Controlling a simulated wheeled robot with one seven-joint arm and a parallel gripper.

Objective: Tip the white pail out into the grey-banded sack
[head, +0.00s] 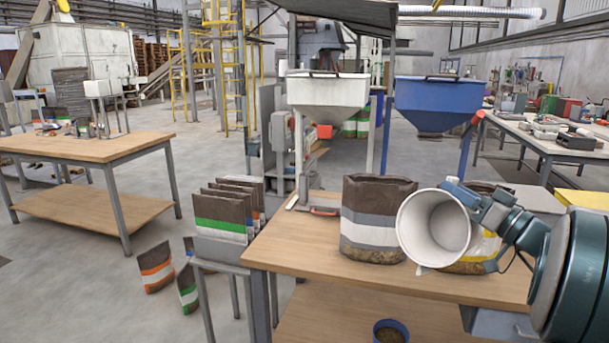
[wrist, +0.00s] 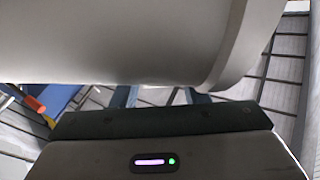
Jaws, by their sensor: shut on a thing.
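The white pail (head: 436,228) lies tipped on its side in the air, its open mouth facing left and toward the head camera. The inside that shows is bare white. My gripper (head: 465,193) is shut on the pail at its right side; in the wrist view the pail's wall (wrist: 120,40) fills the top, above my fingers (wrist: 158,97). The grey-banded sack (head: 372,232) stands upright on the bench, dark brown with a pale grey band. The pail's rim overlaps the sack's right edge in the picture; I cannot tell whether they touch. The sack's contents are hidden.
A yellow-banded sack (head: 487,250) stands behind the pail, partly hidden. The wooden bench (head: 320,258) is clear at its front left. Folded sacks (head: 222,212) stand in a rack to the left. A blue tub (head: 390,331) sits below. White (head: 327,92) and blue (head: 438,97) hoppers stand behind.

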